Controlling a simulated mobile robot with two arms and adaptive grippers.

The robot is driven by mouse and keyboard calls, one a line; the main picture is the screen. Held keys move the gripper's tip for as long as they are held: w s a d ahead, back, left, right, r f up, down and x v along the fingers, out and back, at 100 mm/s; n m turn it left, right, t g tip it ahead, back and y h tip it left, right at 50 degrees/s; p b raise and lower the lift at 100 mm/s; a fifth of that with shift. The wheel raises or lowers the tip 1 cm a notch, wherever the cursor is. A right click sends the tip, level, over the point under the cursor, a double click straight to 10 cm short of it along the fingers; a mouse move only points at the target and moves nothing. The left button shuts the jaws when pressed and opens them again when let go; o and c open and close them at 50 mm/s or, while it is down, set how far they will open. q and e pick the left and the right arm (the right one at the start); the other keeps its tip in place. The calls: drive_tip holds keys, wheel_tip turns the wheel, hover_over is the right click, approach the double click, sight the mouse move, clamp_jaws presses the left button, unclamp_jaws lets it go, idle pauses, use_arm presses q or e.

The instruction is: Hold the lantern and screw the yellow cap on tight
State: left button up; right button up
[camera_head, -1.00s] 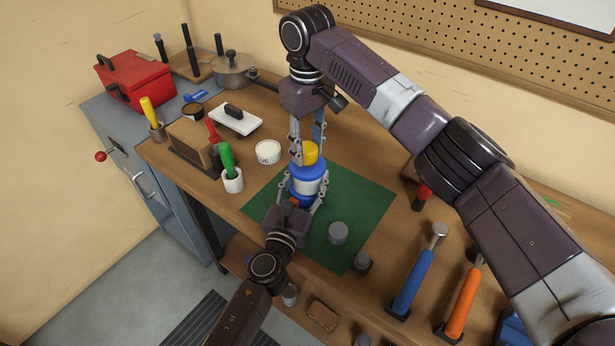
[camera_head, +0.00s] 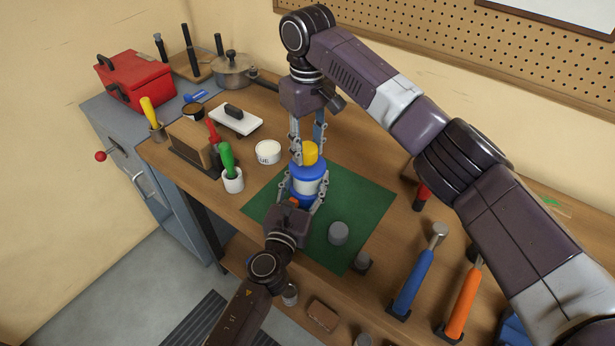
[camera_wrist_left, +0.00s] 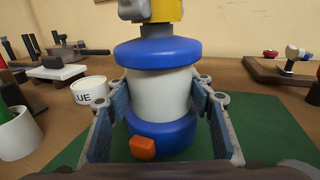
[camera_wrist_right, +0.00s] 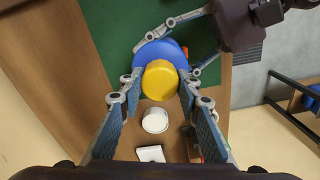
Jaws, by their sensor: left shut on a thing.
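The lantern (camera_head: 309,187) stands upright over the green mat, with a white body between blue bands. The left wrist view shows its white body (camera_wrist_left: 158,92) and an orange button. My left gripper (camera_head: 305,203) is shut on the lantern, one finger on each side. The yellow cap (camera_head: 310,153) is above the lantern's top, over a grey neck (camera_wrist_left: 157,34) in the left wrist view. My right gripper (camera_wrist_right: 161,82) comes from above, its fingertips on either side of the cap. I cannot tell whether they press on it. The threads are hidden.
The green mat (camera_head: 365,210) bears a grey cylinder (camera_head: 338,233) right of the lantern. A white glue tub (camera_head: 268,152) and a green-handled tool (camera_head: 228,160) stand to the left. Blue (camera_head: 413,280) and orange (camera_head: 463,300) handled hammers stand at the right.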

sight(308, 147)
drive_tip(key=o, duration=0.6)
drive_tip(key=shift+c, duration=0.2)
drive_tip(key=shift+r, duration=3)
use_arm(q)
drive_tip(key=o, duration=1.8)
drive_tip(key=shift+o, duration=0.5)
drive_tip(key=shift+o, duration=1.4)
drive_tip(key=shift+o, duration=0.2)
drive_tip(key=o, duration=0.4)
drive_tip(key=shift+c, duration=0.2)
